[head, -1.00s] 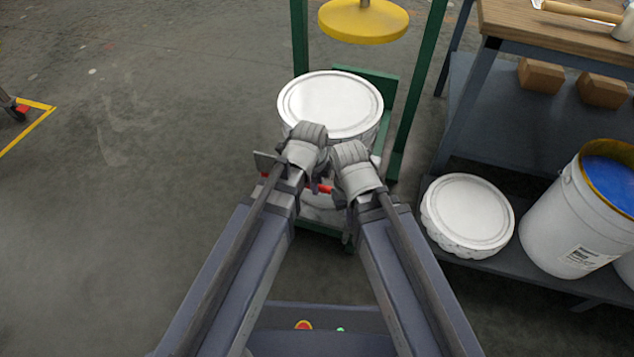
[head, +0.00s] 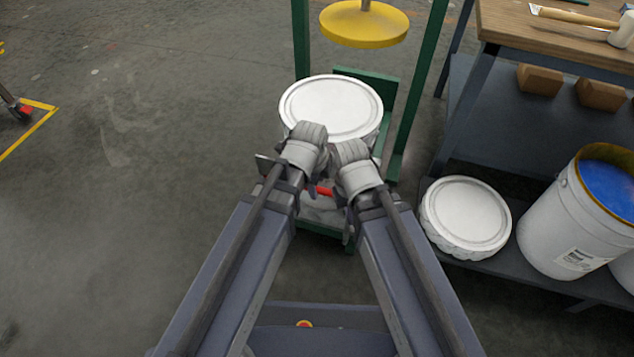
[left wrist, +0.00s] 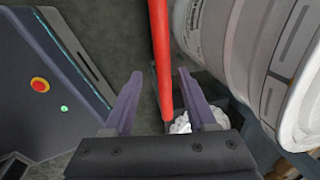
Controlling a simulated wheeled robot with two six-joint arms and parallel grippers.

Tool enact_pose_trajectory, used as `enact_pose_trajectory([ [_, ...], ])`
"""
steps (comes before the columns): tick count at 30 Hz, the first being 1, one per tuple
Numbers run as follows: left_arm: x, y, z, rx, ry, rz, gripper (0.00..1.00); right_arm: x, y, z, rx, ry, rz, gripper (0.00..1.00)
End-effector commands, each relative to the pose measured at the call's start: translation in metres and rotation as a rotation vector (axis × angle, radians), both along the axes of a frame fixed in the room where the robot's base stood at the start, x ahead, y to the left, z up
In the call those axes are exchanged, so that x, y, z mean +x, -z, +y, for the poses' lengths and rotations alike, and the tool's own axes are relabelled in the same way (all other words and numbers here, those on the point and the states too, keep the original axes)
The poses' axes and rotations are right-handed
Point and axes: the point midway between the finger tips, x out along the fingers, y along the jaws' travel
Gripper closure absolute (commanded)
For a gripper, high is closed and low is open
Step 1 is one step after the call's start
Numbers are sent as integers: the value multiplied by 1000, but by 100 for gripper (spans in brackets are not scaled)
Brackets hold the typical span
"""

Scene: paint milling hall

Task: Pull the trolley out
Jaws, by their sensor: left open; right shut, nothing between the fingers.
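The trolley's red handle bar (head: 322,190) shows in part between my two arms in the head view. In the left wrist view the red bar (left wrist: 161,60) runs between the fingers of my left gripper (left wrist: 158,85), which is open and not closed on it. My left gripper (head: 288,182) is mostly hidden under its wrist in the head view. My right gripper (head: 348,228) is shut and empty beside the bar, largely hidden by its arm. A white lidded drum (head: 330,105) stands just beyond the bar. Most of the trolley is hidden by the drum and my arms.
A green frame (head: 417,90) with a yellow disc (head: 364,24) rises around the drum. At right, a workbench (head: 490,70) has a low shelf with a white lidded drum (head: 466,215) and an open drum of blue paint (head: 575,215).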

Motion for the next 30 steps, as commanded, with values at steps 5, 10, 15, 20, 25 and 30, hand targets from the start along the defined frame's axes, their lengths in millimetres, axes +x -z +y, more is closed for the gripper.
enact_pose_trajectory([
  [5, -6, -32, 1, 0, 0, 1, 43, 0, -32, -1, -4, 4, 0, 100],
  [10, -10, -50, 2, 0, 0, 1, 43, 0, -50, -1, -6, 9, 0, 100],
  [15, -11, -55, 3, 0, 0, 1, 43, 0, -55, -2, -8, 11, 0, 100],
  [20, -11, -53, 3, 0, 0, 1, 43, 0, -54, -2, -8, 11, 0, 100],
  [25, -11, -53, 3, 0, 0, 1, 43, 0, -54, -2, -8, 11, 0, 100],
  [30, -12, -53, 3, 0, -5, 2, 43, 0, -54, -2, -8, 11, 0, 100],
])
